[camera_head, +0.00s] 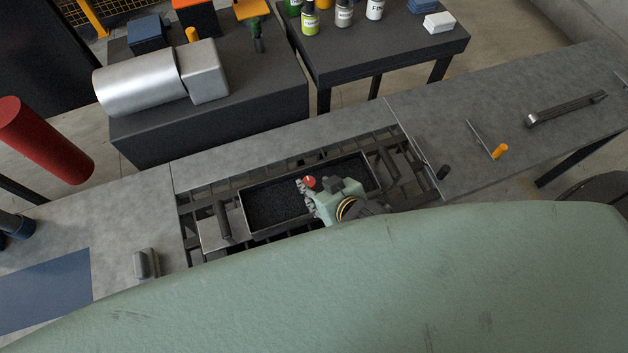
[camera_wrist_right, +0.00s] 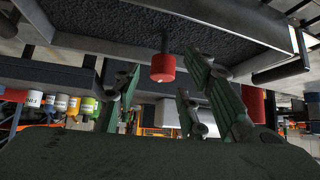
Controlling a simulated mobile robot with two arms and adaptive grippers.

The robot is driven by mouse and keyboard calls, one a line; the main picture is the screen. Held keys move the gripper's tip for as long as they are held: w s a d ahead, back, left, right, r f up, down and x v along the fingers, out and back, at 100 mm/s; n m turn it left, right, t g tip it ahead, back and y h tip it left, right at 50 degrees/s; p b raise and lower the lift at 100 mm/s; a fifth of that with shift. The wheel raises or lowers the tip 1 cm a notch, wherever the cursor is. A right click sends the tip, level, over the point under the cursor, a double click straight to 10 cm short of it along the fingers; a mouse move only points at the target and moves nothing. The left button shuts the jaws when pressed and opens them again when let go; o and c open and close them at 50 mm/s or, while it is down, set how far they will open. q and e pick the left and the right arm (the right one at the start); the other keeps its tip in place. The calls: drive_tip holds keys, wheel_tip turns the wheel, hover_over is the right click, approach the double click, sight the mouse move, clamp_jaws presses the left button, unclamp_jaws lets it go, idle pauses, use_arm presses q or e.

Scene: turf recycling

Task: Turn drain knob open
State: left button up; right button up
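The red drain knob (camera_head: 310,182) is on the black tray (camera_head: 243,213) of dark granules, which sits in the frame of the bench. In the right wrist view the red knob (camera_wrist_right: 162,67) is on a short dark stem by the tray's edge. My right gripper (camera_head: 308,196) is at the knob, over the tray in the head view. In the wrist view its fingers stand apart, with the knob in the gap between them. I cannot tell whether any finger touches it. The knob's turn angle is unclear. My left gripper is not in view.
Dark handles (camera_head: 223,221) and bars flank the tray. A wrench (camera_head: 566,108) lies on the grey bench at the right, near an orange-handled tool (camera_head: 500,151). A silver motor (camera_head: 140,88) and a table with bottles (camera_head: 311,20) stand behind. A red cylinder (camera_head: 42,140) is at left.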

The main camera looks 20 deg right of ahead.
sight(313, 186)
drive_tip(key=shift+x, duration=1.15)
drive_tip(key=shift+w+f, duration=0.15)
drive_tip(key=shift+w, duration=0.15)
drive_tip(key=shift+a, duration=0.1)
drive_tip(key=c, duration=0.7)
clamp_jaws()
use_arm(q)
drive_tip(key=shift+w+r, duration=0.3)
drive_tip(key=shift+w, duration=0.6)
